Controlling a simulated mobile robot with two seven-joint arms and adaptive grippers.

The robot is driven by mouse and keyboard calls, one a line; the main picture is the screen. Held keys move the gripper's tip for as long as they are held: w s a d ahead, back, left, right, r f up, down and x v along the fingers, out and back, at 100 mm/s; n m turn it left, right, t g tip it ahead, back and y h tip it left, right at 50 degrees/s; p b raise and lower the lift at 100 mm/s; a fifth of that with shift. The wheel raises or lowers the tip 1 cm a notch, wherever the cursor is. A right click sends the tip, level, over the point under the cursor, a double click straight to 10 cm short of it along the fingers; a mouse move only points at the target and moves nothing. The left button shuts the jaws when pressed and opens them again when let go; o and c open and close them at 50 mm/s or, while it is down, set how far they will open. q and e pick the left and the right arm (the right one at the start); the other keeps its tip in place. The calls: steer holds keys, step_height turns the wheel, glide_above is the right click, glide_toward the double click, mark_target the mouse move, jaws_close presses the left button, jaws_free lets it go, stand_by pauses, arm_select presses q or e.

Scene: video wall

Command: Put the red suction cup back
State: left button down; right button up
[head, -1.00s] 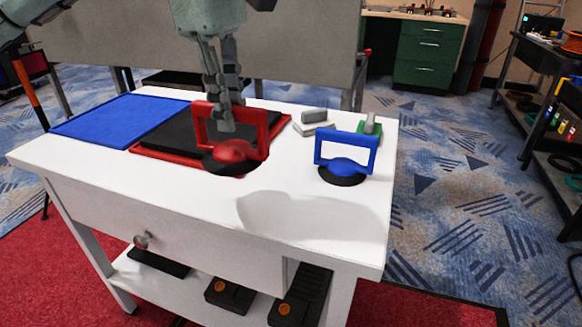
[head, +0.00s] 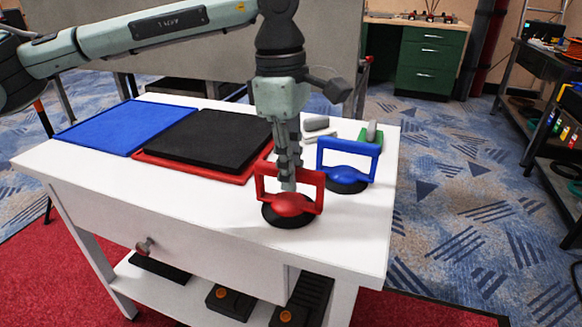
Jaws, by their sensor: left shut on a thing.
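The red suction cup (head: 290,206) has a red handle frame and a black round pad. It is upright at the front right of the white table (head: 130,190), at or very close to the top. My left gripper (head: 288,182) comes down from above and is shut on its handle. The blue suction cup (head: 347,173) stands upright just to the right and behind, close beside the red one. My right gripper is not in view.
A black panel on a red tray (head: 190,168) lies left of the gripper, with a blue mat (head: 125,127) further left. Small grey blocks (head: 318,126) and a green-based item (head: 371,134) lie at the back right. The front left tabletop is clear.

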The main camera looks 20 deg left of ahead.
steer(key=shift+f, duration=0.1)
arm_select(q)
steer(key=shift+f, duration=0.1)
steer(key=c, duration=1.5)
jaws_free()
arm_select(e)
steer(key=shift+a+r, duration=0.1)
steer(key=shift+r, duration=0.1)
arm_select(q)
steer(key=shift+r, duration=0.6)
steer(key=r, duration=0.7)
steer(key=a+r, duration=0.1)
steer(key=r, duration=0.3)
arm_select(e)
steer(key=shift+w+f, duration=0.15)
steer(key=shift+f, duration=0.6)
